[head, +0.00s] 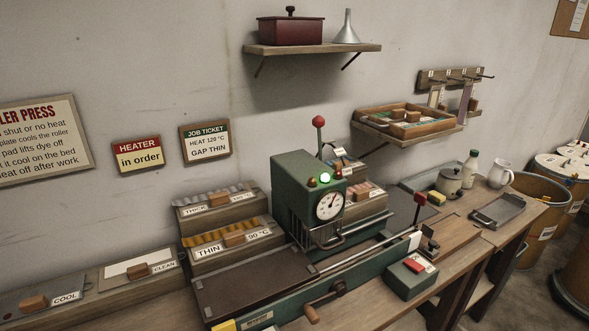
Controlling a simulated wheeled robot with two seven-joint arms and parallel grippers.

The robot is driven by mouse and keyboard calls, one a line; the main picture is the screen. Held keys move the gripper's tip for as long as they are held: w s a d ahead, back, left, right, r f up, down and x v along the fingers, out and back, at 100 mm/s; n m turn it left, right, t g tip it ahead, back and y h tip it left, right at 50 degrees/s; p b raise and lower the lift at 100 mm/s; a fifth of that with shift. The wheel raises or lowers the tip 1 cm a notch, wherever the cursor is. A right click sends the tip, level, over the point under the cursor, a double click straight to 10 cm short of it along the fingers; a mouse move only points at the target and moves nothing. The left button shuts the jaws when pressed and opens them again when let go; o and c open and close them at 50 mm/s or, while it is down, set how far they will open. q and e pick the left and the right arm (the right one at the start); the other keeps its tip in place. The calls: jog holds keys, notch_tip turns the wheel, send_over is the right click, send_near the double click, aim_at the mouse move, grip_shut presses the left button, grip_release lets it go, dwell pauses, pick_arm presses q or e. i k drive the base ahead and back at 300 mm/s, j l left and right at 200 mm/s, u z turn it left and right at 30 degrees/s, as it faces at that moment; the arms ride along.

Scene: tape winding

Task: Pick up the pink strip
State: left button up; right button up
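No plainly single pink strip stands out. A pale pinkish-lilac strip (467,97) hangs from the hook rack (450,77) on the right part of the wall. I cannot tell which of these is the pink strip. Neither of my grippers is in view, and nothing is seen being held.
The press has a lit green lamp, a dial and a red-knobbed lever (319,122). A wall shelf (395,130) holds a wooden tray. A grey tray (500,211), bottle (470,168) and jug (500,173) stand at right.

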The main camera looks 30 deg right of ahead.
aim_at(363, 193)
jog(key=z, duration=1.3)
